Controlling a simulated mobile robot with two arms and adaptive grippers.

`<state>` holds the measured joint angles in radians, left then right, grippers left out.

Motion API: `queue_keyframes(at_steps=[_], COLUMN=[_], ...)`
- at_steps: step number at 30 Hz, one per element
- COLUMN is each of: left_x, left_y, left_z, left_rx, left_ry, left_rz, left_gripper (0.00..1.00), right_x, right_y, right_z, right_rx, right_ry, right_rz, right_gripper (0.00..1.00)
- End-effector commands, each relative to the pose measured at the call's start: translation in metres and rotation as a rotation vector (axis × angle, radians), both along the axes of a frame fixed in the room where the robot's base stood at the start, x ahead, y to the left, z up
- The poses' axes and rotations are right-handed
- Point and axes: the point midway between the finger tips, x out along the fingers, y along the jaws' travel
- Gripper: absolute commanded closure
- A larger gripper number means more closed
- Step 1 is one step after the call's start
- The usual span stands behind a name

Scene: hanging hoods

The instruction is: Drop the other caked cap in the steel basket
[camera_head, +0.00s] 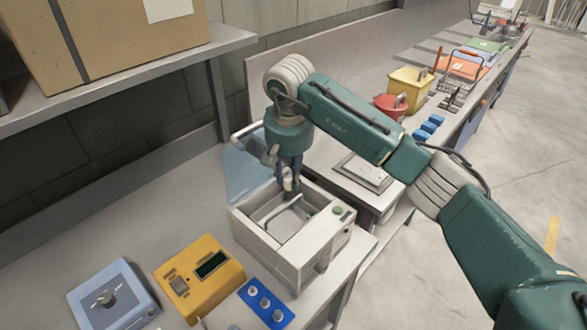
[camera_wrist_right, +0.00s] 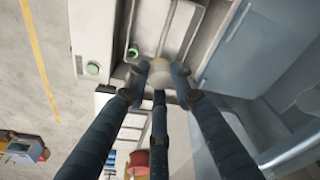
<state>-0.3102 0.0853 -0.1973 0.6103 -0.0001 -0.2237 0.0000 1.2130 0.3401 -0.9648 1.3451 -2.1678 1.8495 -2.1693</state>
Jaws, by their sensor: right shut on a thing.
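My right gripper (camera_head: 289,178) points down over the back of a pale bath unit (camera_head: 265,243) with an open rectangular well. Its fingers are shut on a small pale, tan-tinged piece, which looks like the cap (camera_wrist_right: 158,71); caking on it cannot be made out. The cap is at the fingertips in the right wrist view, partly hidden by the fingers. A steel handle bar (camera_head: 284,212) shows in the well, apparently the basket's; the rest of the basket is hard to make out. My left gripper is not in view.
A yellow meter (camera_head: 199,278), a grey-blue knob box (camera_head: 112,296) and a blue rack (camera_head: 266,303) stand in front left of the bath unit. A cardboard box (camera_head: 110,45) sits on the shelf at upper left.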

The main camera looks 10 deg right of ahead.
Motion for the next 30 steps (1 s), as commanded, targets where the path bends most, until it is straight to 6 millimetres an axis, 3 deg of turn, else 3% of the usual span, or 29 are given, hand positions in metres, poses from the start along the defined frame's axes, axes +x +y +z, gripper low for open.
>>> queue_keyframes(at_steps=[6,12,18,19,22,30], left_x=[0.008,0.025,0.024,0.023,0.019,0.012], left_y=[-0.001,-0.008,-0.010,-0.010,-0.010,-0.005], left_z=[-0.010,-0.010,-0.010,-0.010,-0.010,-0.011], left_rx=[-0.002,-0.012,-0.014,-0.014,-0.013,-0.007], left_ry=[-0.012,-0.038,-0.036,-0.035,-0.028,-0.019], left_rz=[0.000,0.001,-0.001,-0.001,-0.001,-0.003], left_gripper=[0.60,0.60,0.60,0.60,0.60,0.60], right_x=[0.000,0.000,0.000,0.000,0.000,0.000], right_y=[0.000,0.000,0.000,0.000,0.000,-0.001], right_z=[-0.023,-0.028,-0.028,-0.028,-0.028,-0.027], right_rx=[0.001,0.000,0.000,0.000,0.000,0.000], right_ry=[0.001,0.000,0.000,0.000,0.000,0.000], right_rz=[0.000,-0.001,0.000,0.000,0.000,-0.001], right_gripper=[0.88,0.88,0.88,0.71,0.53,0.53])
